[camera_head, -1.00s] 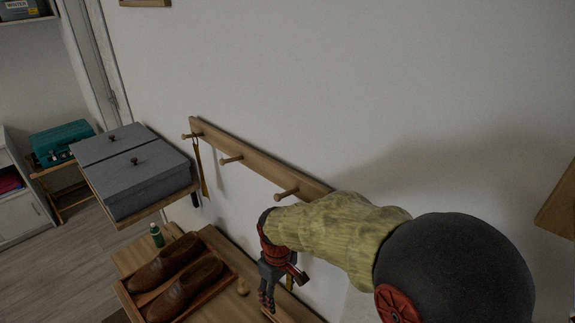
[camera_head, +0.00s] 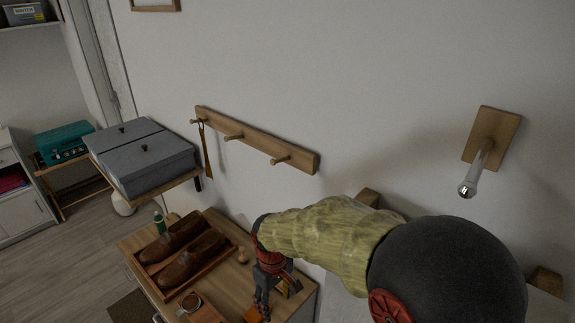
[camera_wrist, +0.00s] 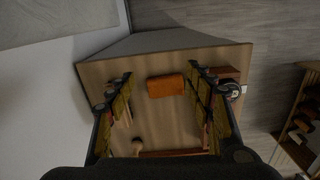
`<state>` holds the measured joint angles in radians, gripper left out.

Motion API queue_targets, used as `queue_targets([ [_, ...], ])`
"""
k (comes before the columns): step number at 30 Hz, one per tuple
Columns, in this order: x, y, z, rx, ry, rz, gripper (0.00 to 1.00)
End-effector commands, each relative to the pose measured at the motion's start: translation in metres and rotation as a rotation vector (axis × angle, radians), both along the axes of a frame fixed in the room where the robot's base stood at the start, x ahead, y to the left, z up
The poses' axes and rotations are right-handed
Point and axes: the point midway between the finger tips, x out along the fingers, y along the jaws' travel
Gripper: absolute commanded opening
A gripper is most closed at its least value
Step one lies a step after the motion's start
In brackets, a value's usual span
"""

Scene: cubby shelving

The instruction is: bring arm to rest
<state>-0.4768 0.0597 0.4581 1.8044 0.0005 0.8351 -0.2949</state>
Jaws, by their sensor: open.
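My arm reaches out in a yellow-green sleeve from the lower right of the head view. My gripper (camera_head: 272,292) points down over the right end of the wooden cabinet top (camera_head: 228,275). In the wrist view my gripper (camera_wrist: 160,100) has its two fingers wide apart with nothing between them. An orange block-like object (camera_wrist: 166,85) lies on the cabinet top below, seen between the fingers. It is partly hidden by my gripper in the head view.
A tray of brown shoes (camera_head: 186,254) and a green bottle (camera_head: 159,223) stand left of my gripper. Grey boxes (camera_head: 143,157) sit on a wall shelf. A peg rail (camera_head: 255,140) with a hanging strap and a wall lamp (camera_head: 479,168) are on the wall.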

Motion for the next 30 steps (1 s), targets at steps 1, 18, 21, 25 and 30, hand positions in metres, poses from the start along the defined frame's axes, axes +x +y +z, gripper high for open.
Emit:
queue_targets([
  [1, -0.01, -0.006, -0.007, -0.012, 0.022, -0.019, 0.52],
  [18, -0.076, -0.08, 0.066, 0.017, -0.033, -0.3, 0.52],
  [21, -0.092, -0.104, 0.089, 0.041, -0.076, -0.378, 0.52],
  [25, -0.116, -0.138, 0.12, 0.082, -0.152, -0.488, 0.52],
  [30, -0.145, -0.176, 0.153, 0.136, -0.273, -0.608, 0.52],
])
